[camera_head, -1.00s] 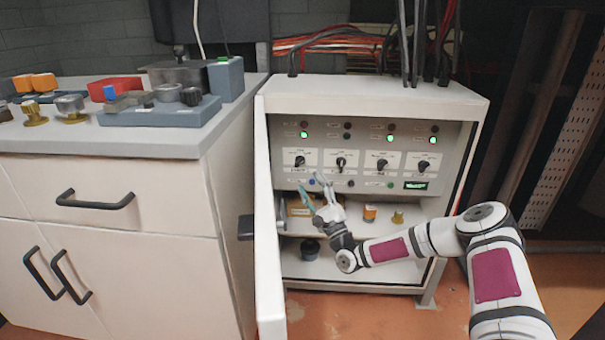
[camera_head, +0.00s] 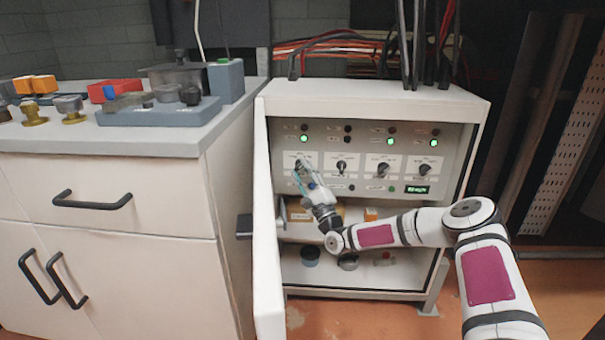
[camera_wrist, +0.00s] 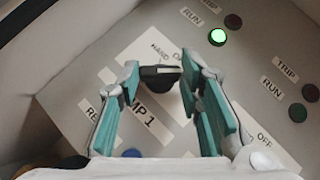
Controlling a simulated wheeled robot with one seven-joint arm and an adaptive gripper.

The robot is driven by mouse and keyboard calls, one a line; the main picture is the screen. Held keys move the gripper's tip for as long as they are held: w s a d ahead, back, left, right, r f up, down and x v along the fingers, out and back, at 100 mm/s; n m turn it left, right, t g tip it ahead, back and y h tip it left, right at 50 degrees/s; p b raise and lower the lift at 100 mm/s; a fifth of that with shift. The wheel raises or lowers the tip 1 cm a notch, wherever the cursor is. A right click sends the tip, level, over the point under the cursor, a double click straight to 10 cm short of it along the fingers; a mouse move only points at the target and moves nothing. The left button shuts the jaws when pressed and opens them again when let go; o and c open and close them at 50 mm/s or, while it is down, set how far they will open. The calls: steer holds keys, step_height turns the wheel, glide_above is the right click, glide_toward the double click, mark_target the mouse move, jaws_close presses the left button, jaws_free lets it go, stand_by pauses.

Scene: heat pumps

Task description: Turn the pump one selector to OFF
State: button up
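The pump one selector (camera_wrist: 157,79) is a black knob on a white plate; the label below it partly reads "MP 1". In the wrist view "HAND" and part of another word show above it. My gripper (camera_wrist: 160,68) is open, with one teal finger on each side of the knob. I cannot tell whether either finger touches it. In the head view my gripper (camera_head: 304,174) is in front of the leftmost selector and partly covers it. I cannot tell clearly which position the selector points to.
The green run lamp (camera_wrist: 217,37) above this selector is lit. Other selectors sit in a row to the right, the closest one here (camera_head: 341,167). The open cabinet door (camera_head: 267,230) stands close left of my gripper. A shelf with loose parts lies below the panel.

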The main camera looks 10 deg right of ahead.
steer(key=shift+d+n+g+y, duration=0.1)
steer(key=shift+n+g+y, duration=0.2)
steer(key=shift+n, duration=0.2)
steer(key=n+g+p, duration=0.1)
steer(key=n, duration=0.1)
steer(key=r+n+g+y+p, duration=0.1)
steer(key=n+g, duration=0.1)
steer(key=shift+d+n+g, duration=0.1)
steer(key=shift+n+g, duration=0.2)
steer(key=shift+n, duration=0.1)
steer(key=shift+n+g+p, duration=1.3)
steer(key=shift+n+p, duration=0.2)
steer(key=shift+p, duration=0.25)
steer(key=shift+s, duration=0.1)
steer(key=o, duration=1.1)
steer(key=shift+o, duration=0.2)
steer(key=v, duration=1.2)
steer(key=shift+r, duration=0.15)
